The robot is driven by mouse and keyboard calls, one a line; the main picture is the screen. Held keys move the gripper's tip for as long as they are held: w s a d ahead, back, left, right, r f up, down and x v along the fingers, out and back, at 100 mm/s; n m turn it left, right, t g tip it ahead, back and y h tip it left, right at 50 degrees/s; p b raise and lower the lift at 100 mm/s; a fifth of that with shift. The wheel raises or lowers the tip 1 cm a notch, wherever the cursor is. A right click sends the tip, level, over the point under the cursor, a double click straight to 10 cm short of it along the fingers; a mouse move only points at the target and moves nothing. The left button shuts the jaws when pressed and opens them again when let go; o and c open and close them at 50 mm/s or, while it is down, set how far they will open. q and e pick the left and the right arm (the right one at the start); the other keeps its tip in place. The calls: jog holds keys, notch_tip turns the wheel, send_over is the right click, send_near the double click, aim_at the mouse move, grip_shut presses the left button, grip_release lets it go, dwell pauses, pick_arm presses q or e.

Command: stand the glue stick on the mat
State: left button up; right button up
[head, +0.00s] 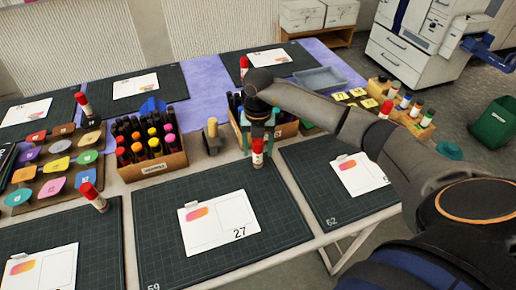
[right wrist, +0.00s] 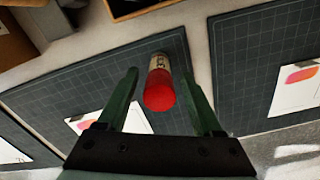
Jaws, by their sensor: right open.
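A glue stick with a red cap and pale body (head: 258,158) stands upright near the back edge of the front middle dark mat (head: 160,250), behind the card marked 27. My right gripper (head: 258,140) is over it with green fingers pointing down. In the right wrist view the open fingers (right wrist: 159,78) are on either side of the glue stick (right wrist: 159,90), with gaps visible beside its red cap. The same mat (right wrist: 60,85) lies below it. My left gripper is not in view.
Other red-capped glue sticks stand on mats at the left (head: 93,197) and back (head: 244,66). A box of markers (head: 150,165) and a stamp-like wooden item (head: 212,135) stand behind the mat. Another mat with a card (head: 310,170) is at right.

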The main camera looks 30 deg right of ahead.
notch_tip(320, 180, up, 12)
jog(key=shift+r+b, duration=0.2)
jog(key=shift+b, duration=0.1)
